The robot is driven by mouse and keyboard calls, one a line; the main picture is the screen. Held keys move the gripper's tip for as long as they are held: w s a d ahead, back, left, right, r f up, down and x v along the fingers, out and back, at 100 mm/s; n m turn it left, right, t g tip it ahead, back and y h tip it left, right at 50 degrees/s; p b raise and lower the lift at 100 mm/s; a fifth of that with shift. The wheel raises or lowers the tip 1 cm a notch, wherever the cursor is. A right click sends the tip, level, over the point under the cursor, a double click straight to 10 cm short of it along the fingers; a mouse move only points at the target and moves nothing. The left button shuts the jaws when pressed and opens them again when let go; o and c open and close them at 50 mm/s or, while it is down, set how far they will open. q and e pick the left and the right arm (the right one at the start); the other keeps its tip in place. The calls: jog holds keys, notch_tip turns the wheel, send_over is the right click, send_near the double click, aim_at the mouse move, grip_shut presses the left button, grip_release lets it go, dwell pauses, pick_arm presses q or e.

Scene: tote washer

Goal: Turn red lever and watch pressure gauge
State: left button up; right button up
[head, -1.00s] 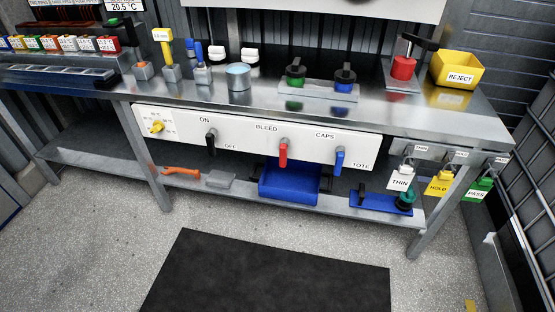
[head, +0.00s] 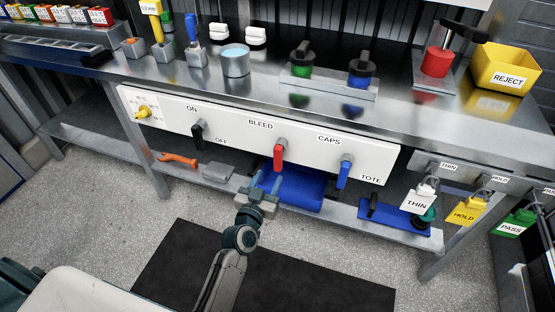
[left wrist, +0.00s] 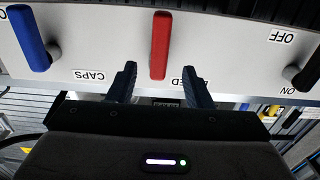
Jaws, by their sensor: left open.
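The red lever (head: 278,157) hangs down from the white panel (head: 232,134), below the BLEED label, in the head view. In the left wrist view the red lever (left wrist: 160,45) stands beyond and between the two fingertips. My left gripper (head: 266,183) is open and empty, just below and in front of the red lever; it also shows in the left wrist view (left wrist: 161,80). The fingers do not appear to touch the lever. No pressure gauge can be made out in these frames. My right gripper is not in view.
A black lever (head: 198,138) is left of the red one and a blue lever (head: 344,174) right of it, on the same panel. A blue bin (head: 300,190) sits on the lower shelf behind my gripper.

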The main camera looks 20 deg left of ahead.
aim_at(276, 162)
pick_arm(q)
jog(key=w+p, duration=0.1)
jog(key=w, duration=0.8)
jog(key=shift+d, duration=0.15)
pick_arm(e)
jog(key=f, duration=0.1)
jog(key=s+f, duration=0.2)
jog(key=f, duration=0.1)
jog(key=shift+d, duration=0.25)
pick_arm(q)
jog(key=shift+c, duration=0.4)
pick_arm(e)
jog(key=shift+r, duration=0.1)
pick_arm(q)
grip_shut()
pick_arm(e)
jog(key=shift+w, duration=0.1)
